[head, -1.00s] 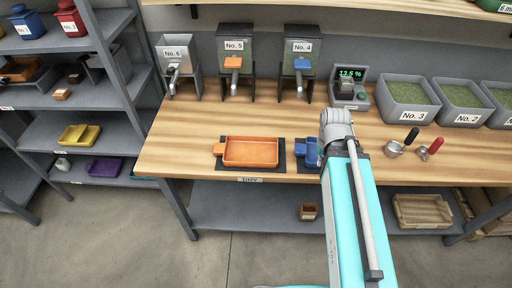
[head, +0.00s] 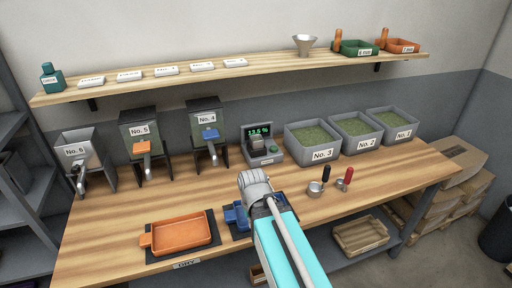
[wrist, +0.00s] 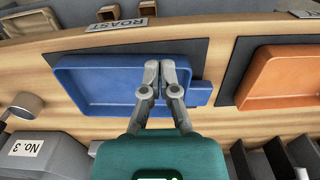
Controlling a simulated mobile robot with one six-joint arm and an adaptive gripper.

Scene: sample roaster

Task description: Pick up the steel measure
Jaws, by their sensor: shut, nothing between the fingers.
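A small steel cup with a black handle (head: 316,187), which looks like the steel measure, sits on the wooden bench in front of bin No. 3. A similar tool with a red handle (head: 344,182) is just to its right. In the wrist view, a round steel cup (wrist: 26,104) shows at the left edge, apart from my fingers. My gripper (wrist: 161,68) is shut and empty above the blue tray (wrist: 105,84).
An orange tray (head: 180,233) lies left of the blue one. Hoppers No. 6, No. 5 and No. 4 (head: 206,130), a meter (head: 261,144) and bins No. 3 (head: 313,140), No. 2 and No. 1 line the back. A wall shelf (head: 240,70) runs above. The bench's right front is clear.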

